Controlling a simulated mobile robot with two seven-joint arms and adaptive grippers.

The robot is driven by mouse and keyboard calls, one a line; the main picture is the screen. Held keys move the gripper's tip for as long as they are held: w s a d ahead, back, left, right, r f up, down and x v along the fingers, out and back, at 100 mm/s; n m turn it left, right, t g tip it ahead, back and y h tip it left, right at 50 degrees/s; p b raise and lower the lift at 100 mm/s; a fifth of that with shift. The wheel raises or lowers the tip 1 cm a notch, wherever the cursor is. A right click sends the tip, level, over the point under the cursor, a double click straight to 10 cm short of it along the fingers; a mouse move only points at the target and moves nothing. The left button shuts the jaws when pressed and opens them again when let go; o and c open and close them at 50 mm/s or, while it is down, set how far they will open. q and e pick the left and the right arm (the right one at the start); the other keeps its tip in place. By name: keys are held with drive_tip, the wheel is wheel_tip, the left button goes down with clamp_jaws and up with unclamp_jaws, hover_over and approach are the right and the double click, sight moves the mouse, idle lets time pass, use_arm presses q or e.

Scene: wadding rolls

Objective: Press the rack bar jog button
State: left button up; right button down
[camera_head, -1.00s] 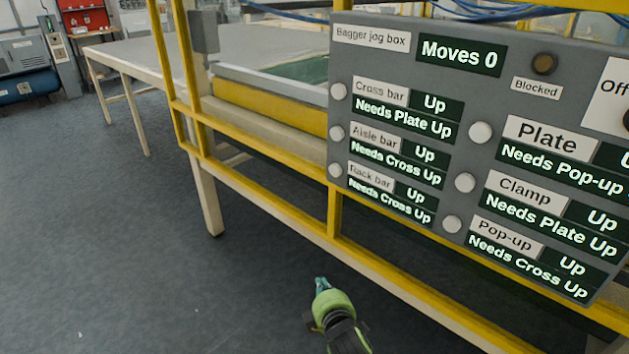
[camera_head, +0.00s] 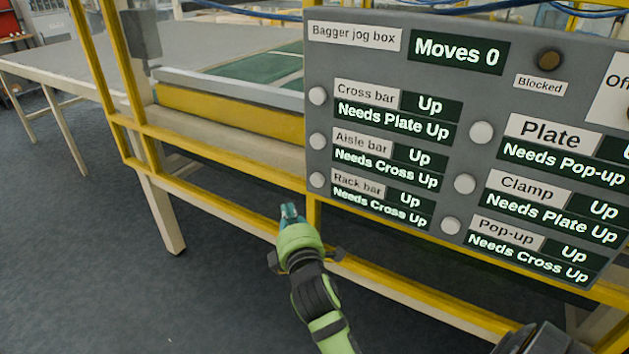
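The grey bagger jog box (camera_head: 404,60) fills the right half of the view. The rack bar button (camera_head: 317,180) is a small white round button at its lower left edge, beside the label "Rack bar" (camera_head: 358,187). The display there reads "Up" and "Needs Cross Up". My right gripper (camera_head: 289,211), green with teal fingertips, is below and left of that button in the picture, apart from it. Its fingertips look close together, with nothing seen between them. My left gripper is not in view.
Other white buttons sit close by, such as the aisle bar button (camera_head: 318,141) and the cross bar button (camera_head: 318,96). A yellow frame rail (camera_head: 230,168) runs behind my gripper. A table (camera_head: 60,75) stands at left. The floor (camera_head: 80,250) at lower left is clear.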

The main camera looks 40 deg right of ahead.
sight(317, 180)
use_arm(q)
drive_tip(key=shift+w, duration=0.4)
use_arm(e)
drive_tip(key=shift+w+d, duration=0.6)
drive_tip(key=shift+d, duration=0.75)
drive_tip(key=shift+w+d, duration=0.6)
drive_tip(key=shift+d, duration=0.75)
drive_tip(key=shift+w+d, duration=0.6)
drive_tip(key=shift+d, duration=0.75)
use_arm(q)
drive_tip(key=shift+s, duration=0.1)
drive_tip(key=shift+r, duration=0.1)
use_arm(e)
drive_tip(key=shift+d, duration=0.1)
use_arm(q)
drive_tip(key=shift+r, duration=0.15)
use_arm(e)
drive_tip(key=shift+w+d, duration=0.15)
drive_tip(key=shift+d, duration=0.15)
